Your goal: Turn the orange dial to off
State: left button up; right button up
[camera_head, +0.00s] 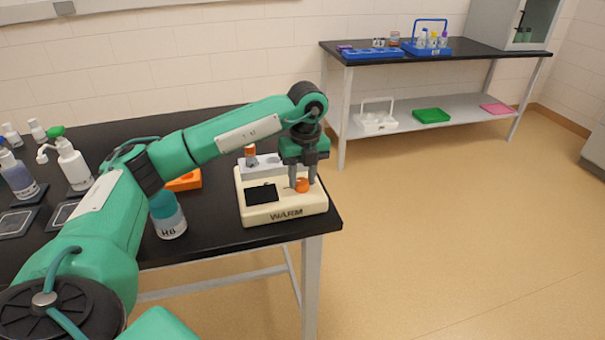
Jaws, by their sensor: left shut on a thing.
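The orange dial (302,186) sits on the right part of the top of a cream device (285,210) with "WARM" on its front edge. The device stands near the right front corner of the black table. My left gripper (302,180) points down from above, its fingers at the dial, and is shut on it. The fingers partly cover the dial, so its setting cannot be read. My right gripper is not in view.
A black panel (262,194) and a grey block holding an orange-capped vial (250,153) are on the device. Open floor lies to the right.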

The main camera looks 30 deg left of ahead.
aim_at(303, 180)
pick_arm(q)
jog(key=shift+a+r+n, duration=0.1)
jog(key=shift+n, duration=0.7)
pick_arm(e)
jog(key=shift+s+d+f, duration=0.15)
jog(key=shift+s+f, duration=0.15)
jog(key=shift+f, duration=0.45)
pick_arm(q)
jog(key=o, duration=1)
jog(key=r, duration=0.7)
jog(key=shift+w+r, duration=0.1)
jog(key=shift+w, duration=0.15)
jog(key=shift+w+d+r+p, duration=0.1)
jog(key=shift+r+p, duration=0.35)
jog(key=shift+r, duration=1.15)
jog(key=shift+w+d+r+p, duration=0.1)
jog(key=shift+r+p, duration=0.3)
jog(key=shift+r, duration=1.2)
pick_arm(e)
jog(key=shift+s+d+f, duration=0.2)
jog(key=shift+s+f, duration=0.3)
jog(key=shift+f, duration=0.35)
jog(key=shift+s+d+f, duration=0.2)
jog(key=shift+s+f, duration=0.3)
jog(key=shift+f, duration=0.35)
